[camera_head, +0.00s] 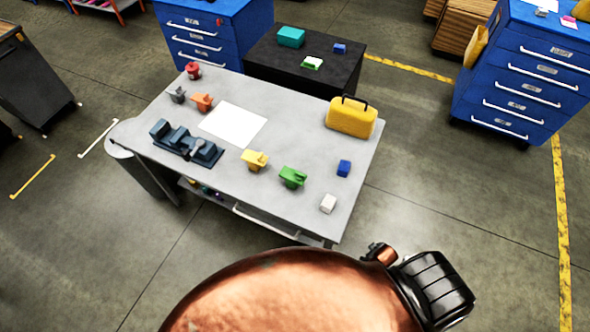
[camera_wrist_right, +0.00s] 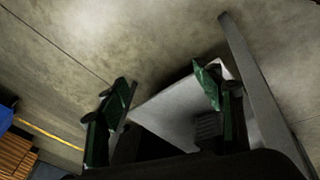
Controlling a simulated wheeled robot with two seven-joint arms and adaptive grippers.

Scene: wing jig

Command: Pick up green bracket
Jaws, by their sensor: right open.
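The green bracket (camera_head: 292,177) stands on the grey table (camera_head: 300,215) near its front edge in the head view. I cannot make out the green bracket in that view. Neither gripper shows in the head view, and my left gripper is in no view.
A blue block (camera_head: 344,168) and a yellow case (camera_head: 351,118) stand right of the bracket. A dark blue fixture (camera_head: 186,142), an orange bracket (camera_head: 202,102) and a white sheet (camera_head: 233,125) lie to the left. Floor is clear in front of the table.

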